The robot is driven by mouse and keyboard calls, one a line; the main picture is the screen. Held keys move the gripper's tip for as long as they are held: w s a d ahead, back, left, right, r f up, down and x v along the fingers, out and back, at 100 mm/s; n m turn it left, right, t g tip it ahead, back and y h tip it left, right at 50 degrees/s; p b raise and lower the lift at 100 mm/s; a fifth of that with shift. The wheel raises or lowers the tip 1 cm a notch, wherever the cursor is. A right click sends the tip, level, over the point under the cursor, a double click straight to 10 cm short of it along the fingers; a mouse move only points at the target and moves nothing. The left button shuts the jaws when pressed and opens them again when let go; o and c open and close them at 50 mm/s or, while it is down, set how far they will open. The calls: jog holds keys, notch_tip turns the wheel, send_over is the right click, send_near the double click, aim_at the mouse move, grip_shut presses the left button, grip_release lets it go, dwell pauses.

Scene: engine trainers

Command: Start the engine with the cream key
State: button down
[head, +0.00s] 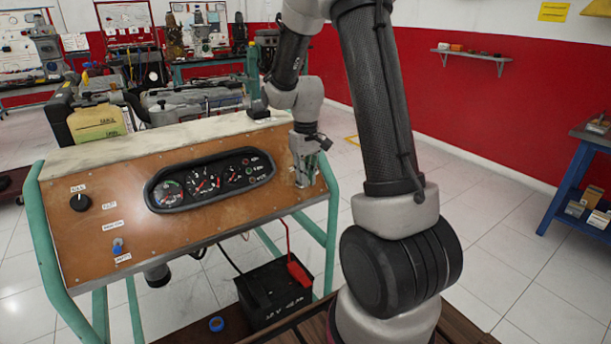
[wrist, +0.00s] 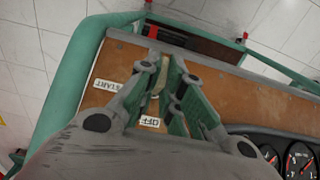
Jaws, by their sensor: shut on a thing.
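The wooden engine panel (head: 120,200) slopes towards me in a green tube frame. My gripper (head: 304,172) is at the panel's right end, right of the gauges, and hides the switch there in the head view. A START label (wrist: 112,87) and an OFF label (wrist: 149,123) lie beside the fingers. I cannot tell the key's exact turn.
The gauge cluster (head: 210,180) sits mid-panel. A black knob (head: 80,202) and a blue switch (head: 118,246) are at the panel's left. A black battery (head: 274,295) with a red clamp stands below. A blue shelf (head: 575,180) is at the far right.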

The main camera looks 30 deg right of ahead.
jog(key=shift+d, duration=0.1)
jog(key=m+y, duration=0.2)
jog(key=shift+d+y, duration=0.2)
jog(key=shift+y, duration=0.1)
jog(key=m+y, duration=0.1)
jog(key=m+t+y, duration=0.1)
jog(key=m, duration=0.1)
jog(key=shift+d+f+y, duration=0.1)
jog(key=shift+d+y, duration=0.1)
jog(key=shift+y, duration=0.1)
jog(key=shift+s+d+f+m+t+y, duration=0.1)
jog(key=shift+m+t+y, duration=0.2)
jog(key=shift+m+y, duration=0.3)
jog(key=shift+s+d+m+t+y, duration=0.1)
jog(key=shift+m+t+y, duration=0.2)
jog(key=shift+m+y, duration=0.25)
jog(key=shift+f+m+t+y, duration=0.1)
jog(key=shift+m+t+y, duration=0.8)
jog(key=shift+m, duration=0.45)
jog(key=shift+s, duration=0.1)
